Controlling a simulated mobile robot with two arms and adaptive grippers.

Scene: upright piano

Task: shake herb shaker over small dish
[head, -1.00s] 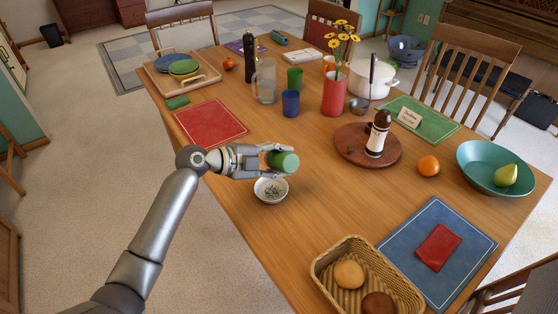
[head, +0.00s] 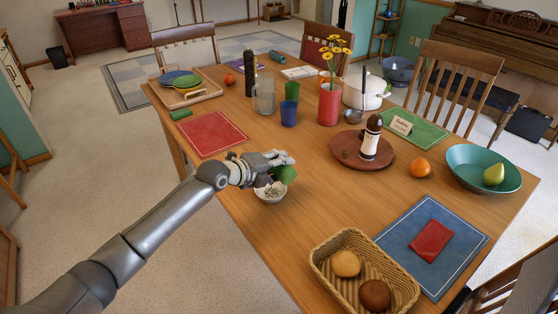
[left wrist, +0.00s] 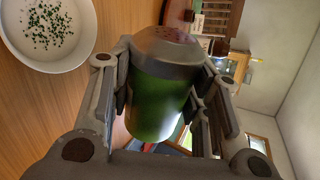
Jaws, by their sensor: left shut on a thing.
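The herb shaker is a green cylinder (head: 286,174) with a grey metal cap that shows in the left wrist view (left wrist: 168,48). My left gripper (head: 272,165) is shut on it and holds it tilted just above the small dish. The small white dish (head: 270,196) stands on the table near its front left edge. Dark green flecks of herb lie in the dish, clear in the left wrist view (left wrist: 50,25). The fingers cover part of the shaker in the head view. My right gripper is not in view.
A red placemat (head: 212,133) lies behind the arm. A bread basket (head: 322,265) and blue placemat (head: 400,240) are at the front right. Bare wood lies right of the dish.

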